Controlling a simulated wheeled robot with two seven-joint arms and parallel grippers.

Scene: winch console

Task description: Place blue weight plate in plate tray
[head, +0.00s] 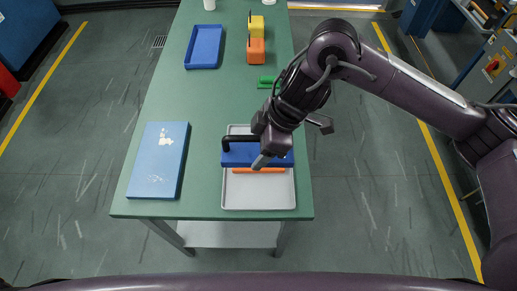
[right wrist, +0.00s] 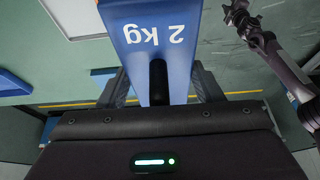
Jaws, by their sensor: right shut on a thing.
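The blue weight plate (head: 238,157) has a black handle (right wrist: 158,82) and is marked "2 kg" in the right wrist view. My right gripper (head: 272,147) is shut on the plate's handle, with a finger on each side of it in the right wrist view. The plate is over the light grey plate tray (head: 258,202); I cannot tell whether it touches the tray. An orange plate (head: 258,170) shows in the tray just in front of the blue one, partly hidden. In the right wrist view, what looks like my left gripper (right wrist: 240,14) shows; its jaw state is unclear.
On the green table (head: 215,105) lie a blue slab (head: 157,160) on the left and a blue tray (head: 204,46) farther back. Yellow (head: 256,25), orange (head: 256,50) and green (head: 266,80) pieces stand behind the plate tray. The table between slab and tray is clear.

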